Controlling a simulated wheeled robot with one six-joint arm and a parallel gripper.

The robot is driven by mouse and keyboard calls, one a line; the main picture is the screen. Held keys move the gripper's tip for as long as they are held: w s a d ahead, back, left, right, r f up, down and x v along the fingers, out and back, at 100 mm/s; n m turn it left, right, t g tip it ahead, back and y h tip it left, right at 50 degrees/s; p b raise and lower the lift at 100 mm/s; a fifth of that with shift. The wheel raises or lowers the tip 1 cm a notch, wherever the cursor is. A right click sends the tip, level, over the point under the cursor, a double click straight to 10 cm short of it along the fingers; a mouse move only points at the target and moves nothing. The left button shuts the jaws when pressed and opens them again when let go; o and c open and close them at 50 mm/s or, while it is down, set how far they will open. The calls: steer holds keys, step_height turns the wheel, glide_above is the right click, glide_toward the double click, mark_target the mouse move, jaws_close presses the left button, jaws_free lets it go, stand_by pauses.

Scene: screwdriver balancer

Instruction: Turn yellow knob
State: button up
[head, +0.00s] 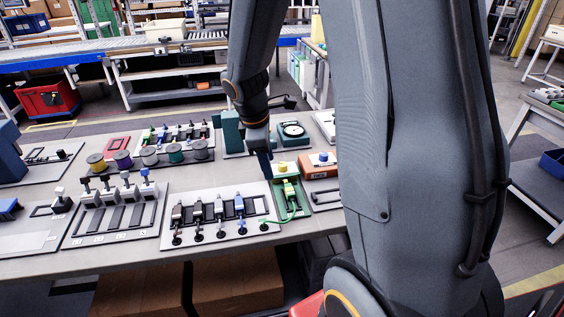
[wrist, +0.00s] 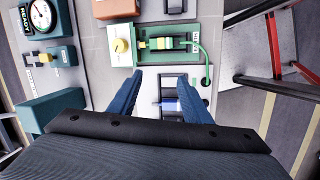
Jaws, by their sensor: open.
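The yellow knob (wrist: 121,45) sits on the white left end of a green panel (wrist: 200,32) in the wrist view. In the head view the yellow knob (head: 283,167) is small, on the far end of the green panel (head: 304,200). My gripper (wrist: 160,75) is open and empty, with its blue fingers pointing toward the green panel; the knob lies beyond and left of the left fingertip, apart from it. In the head view my gripper (head: 266,172) hangs just left of the knob. My arm covers part of the bench on the right.
An orange panel with a blue knob (head: 323,157) stands right of the green panel. A green cable (wrist: 208,70) runs from the green panel. A dial gauge (head: 293,130) stands behind.

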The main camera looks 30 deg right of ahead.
mark_target(283, 164)
steer(key=w+d+f+n+h, duration=0.2)
steer(key=w+d+n, duration=0.4)
steer(key=w+n, duration=0.15)
steer(key=x, duration=0.8)
steer(key=shift+w+p, duration=0.2)
steer(key=shift+p, duration=0.2)
steer(key=c, duration=1)
